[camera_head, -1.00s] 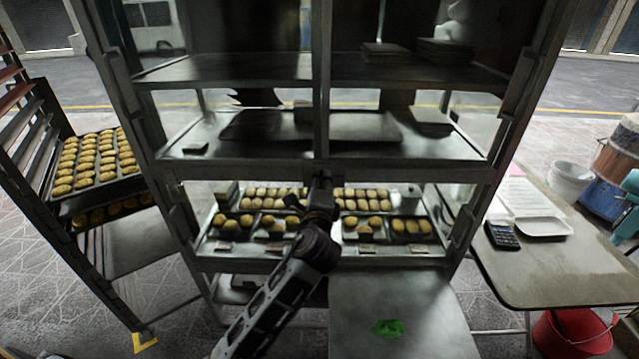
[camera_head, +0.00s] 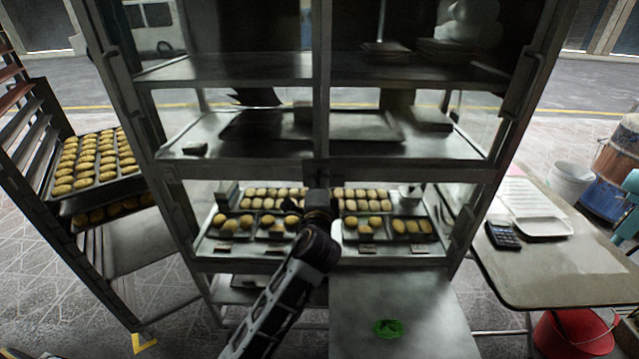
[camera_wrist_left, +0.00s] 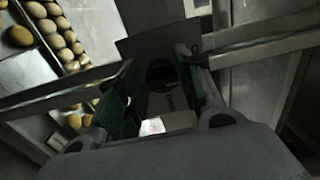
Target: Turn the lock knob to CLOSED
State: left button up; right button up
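The lock knob (camera_wrist_left: 160,72) appears as a dark rounded part on a plate, between my left gripper's fingers in the left wrist view. Whether the fingers touch it is unclear. In the head view, my left gripper (camera_head: 318,192) is at the middle post of the cabinet, just below the crossbar, and largely hides the knob area. In the wrist view, the left gripper (camera_wrist_left: 160,100) has its fingers apart, one on each side of the dark part. A label with unreadable marks lies below it. The knob's setting cannot be read. My right gripper is out of view.
The glass-fronted cabinet (camera_head: 240,172) holds trays of buns (camera_head: 375,225) behind the arm. A tray rack (camera_head: 95,165) stands left. A table (camera_head: 570,270) with a calculator (camera_head: 502,235) stands right, above a red bucket (camera_head: 575,335).

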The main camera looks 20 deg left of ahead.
pick_arm(q)
jog(key=shift+o, duration=1.2)
jog(key=v, duration=1.2)
jog(key=shift+s, duration=0.1)
